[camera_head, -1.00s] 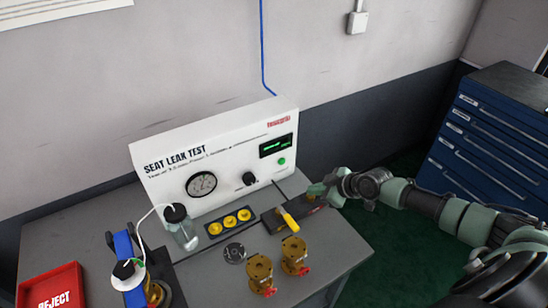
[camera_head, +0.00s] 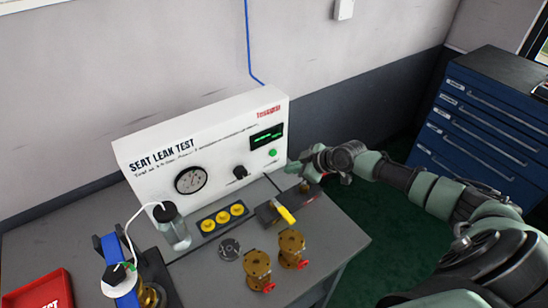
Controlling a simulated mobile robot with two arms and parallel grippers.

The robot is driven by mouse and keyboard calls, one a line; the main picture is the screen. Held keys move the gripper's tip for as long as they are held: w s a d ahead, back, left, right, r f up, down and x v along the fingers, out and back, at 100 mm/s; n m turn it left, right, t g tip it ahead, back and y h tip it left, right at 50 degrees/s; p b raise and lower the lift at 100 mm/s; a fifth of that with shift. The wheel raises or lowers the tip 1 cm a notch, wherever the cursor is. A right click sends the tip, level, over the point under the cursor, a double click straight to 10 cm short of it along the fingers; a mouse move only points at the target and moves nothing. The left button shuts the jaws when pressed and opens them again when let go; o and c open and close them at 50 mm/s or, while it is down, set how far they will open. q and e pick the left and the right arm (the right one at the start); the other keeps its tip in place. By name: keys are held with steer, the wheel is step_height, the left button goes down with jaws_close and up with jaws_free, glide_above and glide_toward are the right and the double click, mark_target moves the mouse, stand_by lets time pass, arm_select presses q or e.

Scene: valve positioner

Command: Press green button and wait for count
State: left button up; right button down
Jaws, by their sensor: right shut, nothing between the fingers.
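The white seat leak test panel (camera_head: 215,155) stands at the back of the grey bench. Its round green button (camera_head: 272,153) is at the panel's right end, under a small dark display (camera_head: 266,136) with green characters too small to read. My right gripper (camera_head: 292,168) is shut and empty. It is just right of and below the green button, close to the panel's right end, and I cannot tell whether it touches the panel. The button is uncovered. My left gripper is not in view.
Two brass valves (camera_head: 258,268) stand near the bench's front. A yellow-handled tool (camera_head: 285,214), a yellow-capped block (camera_head: 222,219), a clear bottle (camera_head: 176,232) and a blue clamp fixture (camera_head: 118,262) lie left of my arm. A red reject bin (camera_head: 38,290) is at far left.

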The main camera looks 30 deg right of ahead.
mark_target(273, 153)
steer(key=shift+w+a+b, duration=0.2)
steer(key=shift+w+b, duration=1.3)
steer(key=shift+w, duration=1)
steer(key=shift+w, duration=0.1)
steer(key=shift+w+b, duration=0.35)
steer(key=shift+w+b, duration=0.4)
stand_by(0.6)
steer(key=shift+s, duration=0.15)
steer(key=shift+s+p, duration=0.6)
steer(key=shift+s, duration=0.1)
